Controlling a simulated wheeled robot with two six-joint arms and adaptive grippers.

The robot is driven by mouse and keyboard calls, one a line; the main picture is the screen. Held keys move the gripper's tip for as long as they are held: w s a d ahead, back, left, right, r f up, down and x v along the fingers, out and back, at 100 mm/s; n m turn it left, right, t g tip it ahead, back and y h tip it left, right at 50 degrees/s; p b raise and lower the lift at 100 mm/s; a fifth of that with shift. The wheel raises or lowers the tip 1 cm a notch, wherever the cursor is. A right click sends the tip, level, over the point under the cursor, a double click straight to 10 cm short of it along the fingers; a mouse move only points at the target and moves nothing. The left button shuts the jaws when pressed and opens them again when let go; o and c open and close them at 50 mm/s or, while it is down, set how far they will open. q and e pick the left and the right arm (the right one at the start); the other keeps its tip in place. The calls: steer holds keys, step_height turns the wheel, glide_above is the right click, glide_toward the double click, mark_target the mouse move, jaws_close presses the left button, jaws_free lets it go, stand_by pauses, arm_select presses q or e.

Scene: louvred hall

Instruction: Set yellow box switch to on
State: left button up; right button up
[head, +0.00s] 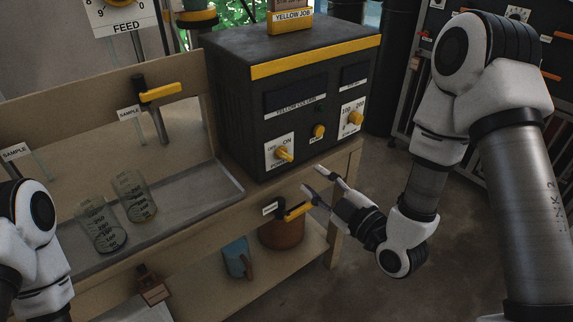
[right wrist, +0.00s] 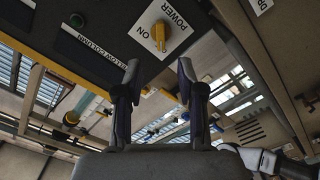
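The dark box with a yellow stripe (head: 262,110) stands on the wooden bench in the head view. A white plate low on its front carries a yellow switch knob (head: 284,154), marked OFF, ON and POWER. Which mark the knob points to I cannot tell for certain. My right gripper (head: 316,181) is open and empty, below and to the right of the knob, apart from it. In the right wrist view the knob (right wrist: 160,36) shows beyond and above the open fingertips (right wrist: 158,69). My left arm enters at the left edge; its gripper is out of view.
The box front also carries a small yellow knob (head: 319,131) and a yellow dial (head: 355,118). A yellow-handled valve (head: 297,212) sits just under the bench edge, close to my right gripper. Two glass beakers (head: 133,197) stand left. Open floor lies right of the bench.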

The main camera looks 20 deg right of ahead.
mark_target(287, 158)
steer(key=shift+p+x, duration=0.75)
steer(key=shift+x, duration=4.3)
jaws_close()
